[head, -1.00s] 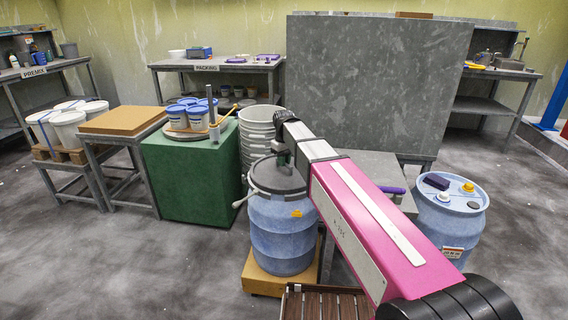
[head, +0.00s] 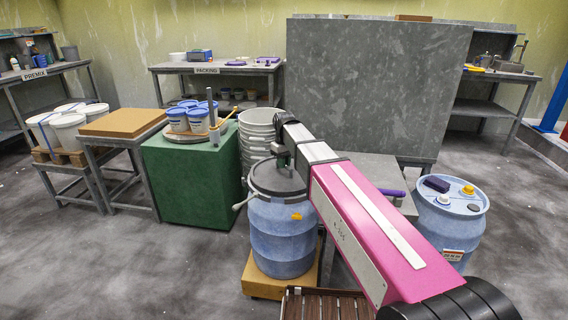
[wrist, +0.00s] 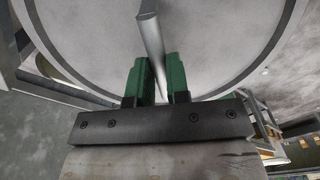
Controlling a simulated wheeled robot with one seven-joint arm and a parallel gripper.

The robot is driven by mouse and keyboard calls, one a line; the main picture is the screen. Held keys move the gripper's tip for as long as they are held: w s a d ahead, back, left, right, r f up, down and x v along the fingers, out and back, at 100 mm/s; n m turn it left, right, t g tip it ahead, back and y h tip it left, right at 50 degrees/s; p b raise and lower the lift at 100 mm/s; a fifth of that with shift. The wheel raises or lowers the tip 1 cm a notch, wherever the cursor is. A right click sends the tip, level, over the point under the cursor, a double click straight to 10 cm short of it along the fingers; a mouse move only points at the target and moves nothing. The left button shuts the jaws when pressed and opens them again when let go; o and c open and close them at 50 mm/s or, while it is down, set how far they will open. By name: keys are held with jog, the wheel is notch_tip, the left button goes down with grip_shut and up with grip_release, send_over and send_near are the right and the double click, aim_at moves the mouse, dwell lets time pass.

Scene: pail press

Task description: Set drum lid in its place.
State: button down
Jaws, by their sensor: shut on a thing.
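The dark grey round drum lid (head: 272,180) is at the top of a blue ribbed drum (head: 282,235) in the head view. I cannot tell whether it is fully seated or slightly above the rim. My gripper's green fingers (wrist: 155,80) are shut on the bar handle (wrist: 150,35) of the lid, whose pale underlit face (wrist: 90,40) fills the wrist view. A pale lever (head: 242,203) sticks out left at the drum's rim.
The drum stands on a yellow-brown base (head: 262,277). A stack of grey pails (head: 258,130) is close behind it. A green cabinet (head: 190,180) with lidded pails stands left. Another blue drum (head: 450,225) stands right. The front-left floor is clear.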

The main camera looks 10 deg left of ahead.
jog(key=shift+f, duration=0.15)
jog(key=shift+f, duration=0.85)
jog(key=c, duration=0.7)
grip_release()
jog(key=shift+r, duration=0.1)
jog(key=shift+r, duration=3.95)
